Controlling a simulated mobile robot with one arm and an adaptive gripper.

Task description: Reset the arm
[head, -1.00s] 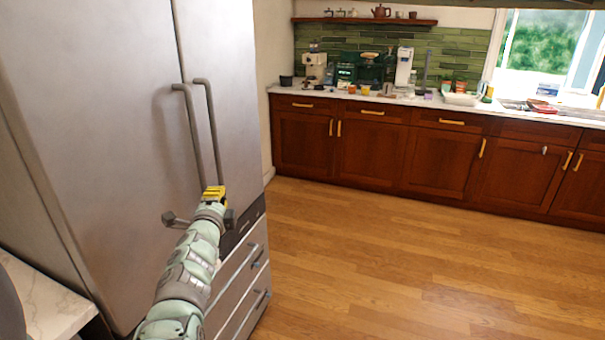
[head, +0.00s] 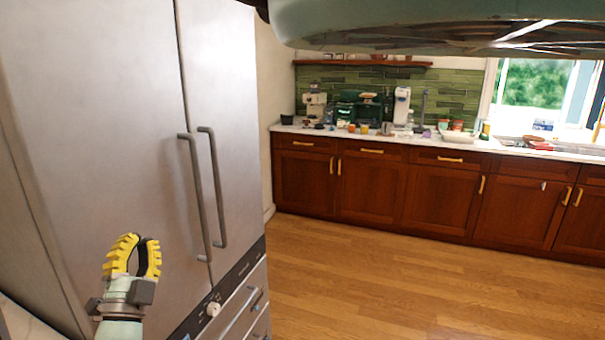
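My gripper (head: 142,240) is at the lower left of the head view, on a pale green wrist, pointing up. Its two yellow ridged fingers curve toward each other at the tips. A gap shows between them lower down, with nothing visible in it. Whether the tips touch is not clear. The gripper is in front of the steel fridge (head: 95,130), left of its two door handles (head: 193,190). I cannot tell how far it is from the door. A pale green part of my own body, out of focus, fills the top right of the view.
Fridge drawers (head: 240,318) are below the doors, with a small pale round thing (head: 213,309) near them. Brown cabinets (head: 375,195) line the back wall under a white counter (head: 350,134) holding appliances and jars. The wooden floor (head: 400,285) is clear.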

